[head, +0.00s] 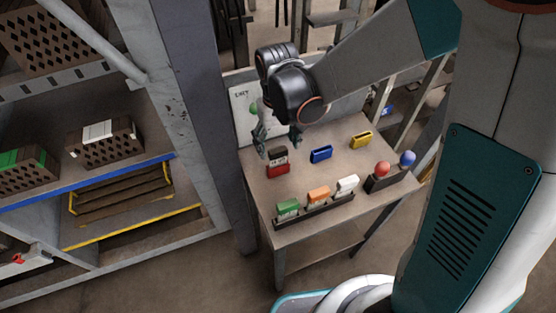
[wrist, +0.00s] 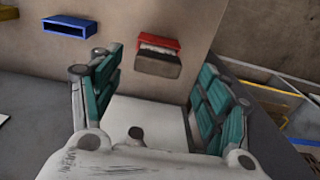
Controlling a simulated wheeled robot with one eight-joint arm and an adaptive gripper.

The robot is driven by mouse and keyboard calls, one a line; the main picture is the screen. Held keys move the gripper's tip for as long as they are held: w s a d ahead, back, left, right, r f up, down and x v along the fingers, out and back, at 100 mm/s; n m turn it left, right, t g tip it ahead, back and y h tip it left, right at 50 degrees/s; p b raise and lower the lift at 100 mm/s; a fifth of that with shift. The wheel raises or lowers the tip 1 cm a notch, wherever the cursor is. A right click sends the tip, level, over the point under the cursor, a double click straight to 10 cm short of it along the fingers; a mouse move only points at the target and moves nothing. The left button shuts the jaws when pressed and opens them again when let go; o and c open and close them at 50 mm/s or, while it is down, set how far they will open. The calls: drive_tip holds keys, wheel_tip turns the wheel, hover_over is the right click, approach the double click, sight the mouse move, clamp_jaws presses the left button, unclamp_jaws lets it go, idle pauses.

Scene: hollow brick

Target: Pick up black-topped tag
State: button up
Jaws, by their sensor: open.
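The black-topped tag (head: 278,154) stands in a red holder (head: 277,171) on the table, at the left of a row of coloured holders. In the wrist view the dark top of the tag (wrist: 157,67) and the red holder (wrist: 158,44) show beyond and between the fingers. My gripper (head: 279,144) is open and empty, just above and behind the tag. In the wrist view my gripper (wrist: 160,80) has its teal finger pads spread, one on each side of the tag. I cannot tell the exact gap to it.
Blue (head: 321,154) and yellow (head: 361,140) holders stand to the right. A dark rack (head: 315,217) at the front holds green, orange and white-topped tags. A block (head: 378,184) carries a red and a blue ball. A white board (head: 243,116) stands behind; shelving (head: 150,210) is left.

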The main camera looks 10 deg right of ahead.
sight(278, 149)
wheel_tip(278, 149, down, 4)
drive_tip(key=b, duration=0.2)
drive_tip(key=shift+w+d+f+b, duration=0.1)
drive_tip(key=shift+f+b, duration=0.1)
drive_tip(key=shift+b, duration=0.1)
drive_tip(key=c, duration=1.2)
drive_tip(key=shift+o, duration=0.2)
drive_tip(key=shift+r, duration=0.15)
